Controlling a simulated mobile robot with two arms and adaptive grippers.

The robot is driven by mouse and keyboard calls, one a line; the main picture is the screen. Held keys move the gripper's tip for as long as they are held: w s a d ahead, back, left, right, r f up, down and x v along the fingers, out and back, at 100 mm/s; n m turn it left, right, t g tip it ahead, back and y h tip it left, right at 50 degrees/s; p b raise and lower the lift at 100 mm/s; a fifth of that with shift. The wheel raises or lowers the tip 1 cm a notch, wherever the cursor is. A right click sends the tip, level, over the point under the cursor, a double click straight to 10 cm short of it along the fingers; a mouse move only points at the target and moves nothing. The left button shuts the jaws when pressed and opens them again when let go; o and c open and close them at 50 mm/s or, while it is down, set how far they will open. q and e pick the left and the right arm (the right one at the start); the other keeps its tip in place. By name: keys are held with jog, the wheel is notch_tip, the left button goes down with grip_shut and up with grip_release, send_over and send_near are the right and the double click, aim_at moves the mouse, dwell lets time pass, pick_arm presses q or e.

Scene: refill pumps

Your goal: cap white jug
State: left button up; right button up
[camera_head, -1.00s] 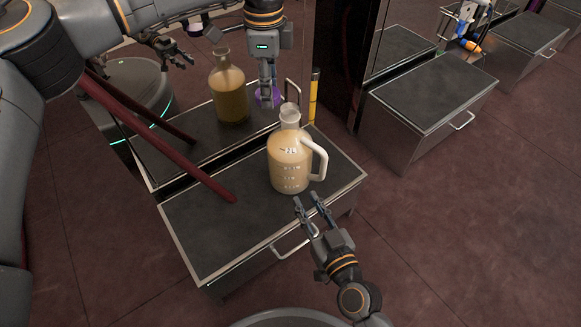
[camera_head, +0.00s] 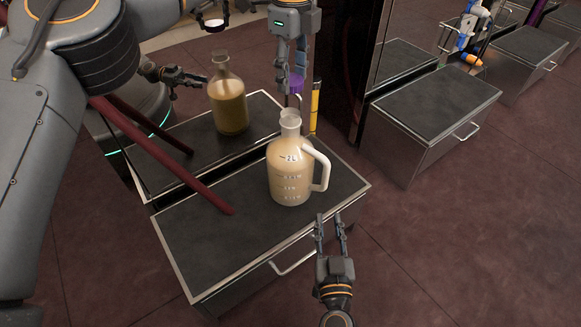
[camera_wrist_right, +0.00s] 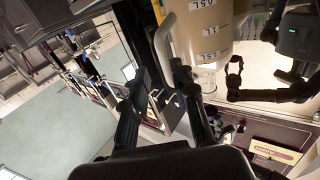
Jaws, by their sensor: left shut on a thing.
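The jug (camera_head: 290,178) has a white handle and cream-coloured liquid, and stands upright on the dark-topped metal box. Its neck is uncovered. The jug also shows, tilted, in the right wrist view (camera_wrist_right: 205,35). My left gripper (camera_head: 297,78) points down and is shut on a purple cap (camera_head: 297,87). The cap is above the jug's neck in the head view and apart from it; the exact depth is hard to judge. My right gripper (camera_head: 331,219) is open and empty at the front right of the jug, not touching it. Its fingers show in the right wrist view (camera_wrist_right: 158,82).
The metal box (camera_head: 240,245) has a front handle. A dark red pole (camera_head: 180,175) slants over its left part. A mirror-like surface behind reflects the jug (camera_head: 230,105) and my arms. A yellow upright cylinder (camera_head: 315,105) stands behind. Another box (camera_head: 430,110) is to the right.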

aim_at(325, 188)
jog(key=w, duration=1.1)
jog(key=shift+w, duration=0.4)
jog(key=shift+c, duration=0.3)
grip_shut()
